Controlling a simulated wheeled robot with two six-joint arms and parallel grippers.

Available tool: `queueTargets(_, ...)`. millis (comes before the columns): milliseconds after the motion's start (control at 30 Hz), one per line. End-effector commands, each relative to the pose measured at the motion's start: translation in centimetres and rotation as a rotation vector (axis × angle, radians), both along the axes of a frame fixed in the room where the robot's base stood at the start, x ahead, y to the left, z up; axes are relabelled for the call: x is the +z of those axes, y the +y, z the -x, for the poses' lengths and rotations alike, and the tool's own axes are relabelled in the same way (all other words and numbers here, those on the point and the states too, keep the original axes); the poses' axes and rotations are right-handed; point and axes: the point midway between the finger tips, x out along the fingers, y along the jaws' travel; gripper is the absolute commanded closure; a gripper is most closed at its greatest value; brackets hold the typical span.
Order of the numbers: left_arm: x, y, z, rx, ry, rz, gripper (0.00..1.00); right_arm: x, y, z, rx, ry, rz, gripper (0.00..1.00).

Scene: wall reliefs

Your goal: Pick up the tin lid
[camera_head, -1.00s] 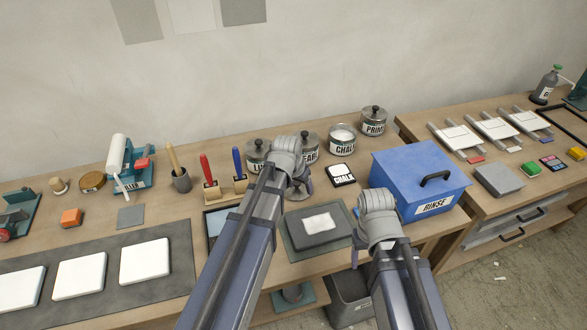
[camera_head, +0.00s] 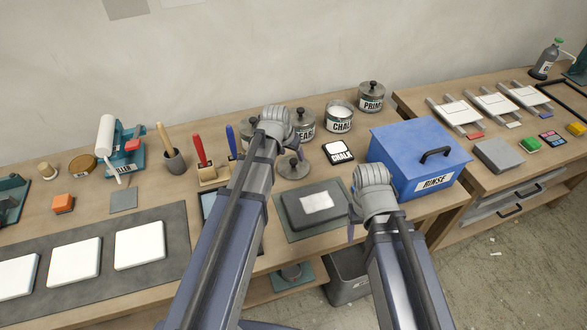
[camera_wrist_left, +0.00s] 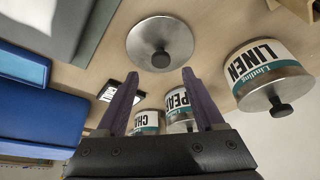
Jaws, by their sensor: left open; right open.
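The tin lid (camera_head: 293,168) is a round grey metal disc with a dark knob. It lies loose on the bench, right of my left gripper (camera_head: 277,130) in the head view. In the left wrist view the lid (camera_wrist_left: 160,42) lies just beyond the two open, empty fingertips of my left gripper (camera_wrist_left: 162,72), roughly centred between them and apart from them. The CHALK tin (camera_head: 339,118) stands uncovered with white content. My right gripper (camera_head: 364,215) is over the bench's front, beside the blue RINSE box; its fingertips are mostly hidden by its wrist.
Lidded LINEN (camera_wrist_left: 270,75), PEARL (camera_head: 304,125) and PRIMER (camera_head: 371,97) tins stand around the lid's back. The blue RINSE box (camera_head: 415,155) is to the right. A grey slab on a mat (camera_head: 312,210) lies in front. A label card (camera_head: 339,152) is nearby.

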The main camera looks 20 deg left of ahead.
Motion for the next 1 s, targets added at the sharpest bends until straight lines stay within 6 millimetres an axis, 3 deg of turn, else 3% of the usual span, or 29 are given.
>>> queueTargets(367, -4.5, -0.1, -1.4, 0.000, 0.000, 0.000, 0.30, -4.5, 0.0, 0.0, 0.000, 0.000, 0.000, 0.34)
queueTargets(667, -4.6, -0.1, -1.6, 0.000, 0.000, 0.000, 0.30, -4.6, 0.0, 0.0, 0.000, 0.000, 0.000, 0.34)
queueTargets(1000, -4.6, -0.1, -1.6, 0.000, 0.000, 0.000, 0.66, -4.6, 0.0, 0.0, 0.000, 0.000, 0.000, 0.34)
